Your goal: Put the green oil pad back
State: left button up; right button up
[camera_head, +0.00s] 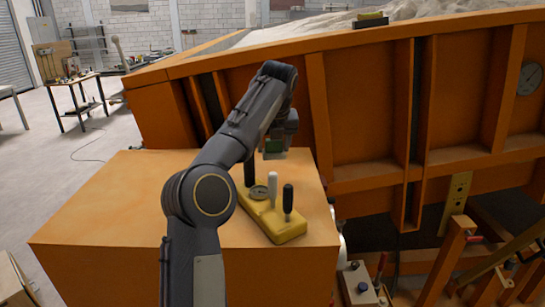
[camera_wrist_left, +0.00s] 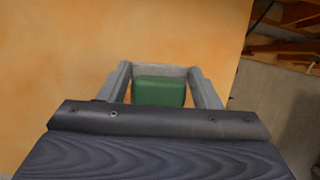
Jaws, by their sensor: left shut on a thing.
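My left gripper (camera_head: 274,152) is above the back of the orange box top, behind the yellow base with levers. It is shut on the green oil pad (camera_wrist_left: 160,92), which sits between its two grey fingers in the left wrist view. Only a small green patch of the pad (camera_head: 272,146) shows in the head view, and my arm hides part of the gripper. I cannot tell how high the pad is above the orange surface. My right gripper is not in view.
The orange box (camera_head: 110,210) has a wide bare top on the left. A yellow base (camera_head: 285,228) with a gauge and black and white levers stands near its right edge. The tilted orange sandbed (camera_head: 345,110) rises behind. Orange beams and clamps (camera_head: 490,265) crowd the lower right.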

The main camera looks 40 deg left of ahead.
aim_at(273, 169)
pick_arm(q)
jog(key=shift+w+a+f, duration=0.35)
jog(key=shift+w+f, duration=0.05)
jog(key=shift+f, duration=0.25)
jog(key=shift+w+a+f, duration=0.3)
jog(key=shift+w+f, duration=0.05)
jog(key=shift+f, duration=0.25)
jog(key=x, duration=0.3)
jog(key=shift+s+d, duration=0.1)
jog(key=shift+s, duration=0.05)
jog(key=shift+f, duration=0.3)
jog(key=shift+f, duration=0.1)
jog(key=o, duration=0.9)
jog(key=shift+f, duration=0.1)
jog(key=v, duration=0.6)
jog(key=shift+d+r, duration=0.15)
jog(key=shift+r, duration=0.15)
jog(key=shift+s+d+r, duration=0.1)
jog(key=shift+s+r, duration=0.05)
jog(key=shift+r, duration=0.4)
